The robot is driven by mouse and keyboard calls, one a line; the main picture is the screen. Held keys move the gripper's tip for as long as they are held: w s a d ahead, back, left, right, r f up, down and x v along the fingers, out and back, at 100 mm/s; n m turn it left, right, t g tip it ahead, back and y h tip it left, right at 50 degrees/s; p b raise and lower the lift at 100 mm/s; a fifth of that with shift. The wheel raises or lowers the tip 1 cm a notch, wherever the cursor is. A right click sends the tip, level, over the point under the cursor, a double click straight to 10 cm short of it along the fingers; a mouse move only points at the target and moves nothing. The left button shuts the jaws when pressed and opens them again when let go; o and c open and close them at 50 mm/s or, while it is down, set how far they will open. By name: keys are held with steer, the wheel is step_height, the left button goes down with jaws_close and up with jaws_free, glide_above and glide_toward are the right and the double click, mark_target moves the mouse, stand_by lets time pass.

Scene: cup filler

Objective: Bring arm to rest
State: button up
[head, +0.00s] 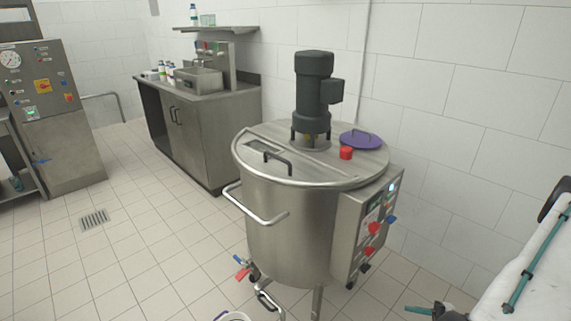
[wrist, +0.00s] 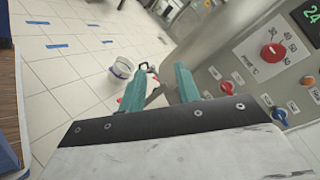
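My gripper (wrist: 158,82) shows in the wrist view with its two teal fingers apart and nothing held between them. In the head view, my gripper (head: 430,309) is low at the bottom right edge, partly cut off, in front of and to the right of the steel tank (head: 290,235). My white arm with a teal strip comes in from the right edge. In the wrist view, the tank's control box (wrist: 265,75) with red and blue knobs is close by on the right of the fingers.
A white bucket (wrist: 122,70) stands on the tiled floor beyond the fingers; its rim shows at the head view's bottom edge (head: 232,316). A steel cabinet (head: 205,130) and a machine panel (head: 45,100) stand further back. Floor left of the tank is mostly clear.

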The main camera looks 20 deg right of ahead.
steer(key=w+a+r+n+g+h, duration=0.1)
steer(key=a+r+n+g, duration=0.3)
steer(key=r, duration=0.6)
steer(key=w+a+r+n+g+h, duration=0.1)
steer(key=a+r+g+h, duration=0.15)
steer(key=r+g, duration=0.45)
steer(key=w+a+r+n+g+h, duration=0.1)
steer(key=a+r+n+g, duration=0.2)
steer(key=r, duration=0.9)
steer(key=s+a+r+n+t+h, duration=0.2)
steer(key=s+a+r+n+h, duration=0.1)
steer(key=a+r, duration=0.5)
steer(key=s+a+r+n+t+h, duration=0.2)
steer(key=s+a+r+n+h, duration=0.1)
steer(key=a+r, duration=0.6)
steer(key=shift+s+r+n+h, duration=0.2)
steer(key=shift+r+n+h, duration=0.2)
steer(key=shift+n+h, duration=0.6)
